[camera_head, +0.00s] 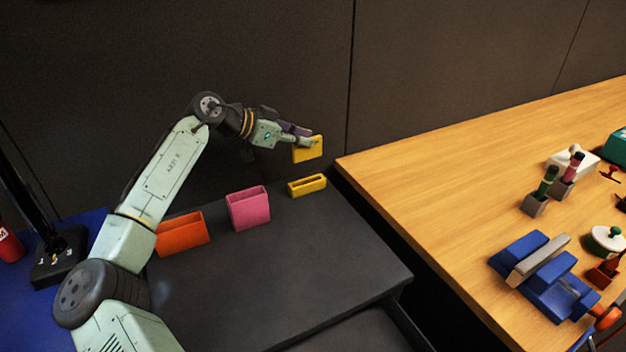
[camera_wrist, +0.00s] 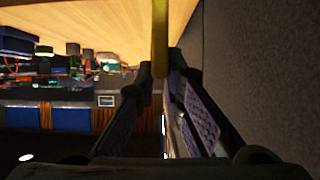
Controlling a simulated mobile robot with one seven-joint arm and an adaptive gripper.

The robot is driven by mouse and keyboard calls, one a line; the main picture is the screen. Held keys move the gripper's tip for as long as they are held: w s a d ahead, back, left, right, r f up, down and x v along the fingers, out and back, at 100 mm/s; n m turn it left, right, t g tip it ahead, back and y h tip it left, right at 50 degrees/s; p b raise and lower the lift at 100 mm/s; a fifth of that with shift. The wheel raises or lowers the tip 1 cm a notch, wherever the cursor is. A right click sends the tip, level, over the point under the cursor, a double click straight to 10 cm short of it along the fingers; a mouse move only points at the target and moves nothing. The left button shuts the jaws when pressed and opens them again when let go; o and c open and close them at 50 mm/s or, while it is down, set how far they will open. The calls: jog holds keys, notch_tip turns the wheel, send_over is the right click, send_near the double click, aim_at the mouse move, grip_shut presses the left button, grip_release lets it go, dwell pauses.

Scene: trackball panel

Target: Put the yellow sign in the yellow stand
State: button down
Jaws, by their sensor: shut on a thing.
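The yellow sign (camera_head: 308,150) is a flat yellow plate held at the tips of my gripper (camera_head: 306,139) in the head view. In the wrist view the sign (camera_wrist: 160,45) shows edge-on as a narrow yellow strip between the fingertips of my gripper (camera_wrist: 160,75). The yellow stand (camera_head: 307,186) is a low yellow block with a long slot on top, on the dark panel near its far right corner. The sign hangs above the stand and apart from it, with a small gap between them in the head view. The slot looks empty.
A pink holder (camera_head: 248,210) and an orange holder (camera_head: 182,234) stand left of the yellow stand. A dark wall (camera_head: 290,60) rises behind. A wooden table (camera_head: 440,170) to the right bears a blue object (camera_head: 545,275) and several small items.

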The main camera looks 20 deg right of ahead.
jog(key=shift+w+d+f, duration=0.1)
jog(key=shift+w+f, duration=0.05)
jog(key=shift+f, duration=0.1)
notch_tip(320, 180, down, 9)
jog(key=p, duration=0.3)
jog(key=shift+f, duration=0.2)
jog(key=shift+f, duration=0.1)
jog(key=shift+f, duration=0.15)
jog(key=c, duration=1.7)
grip_release()
jog(key=shift+r, duration=0.2)
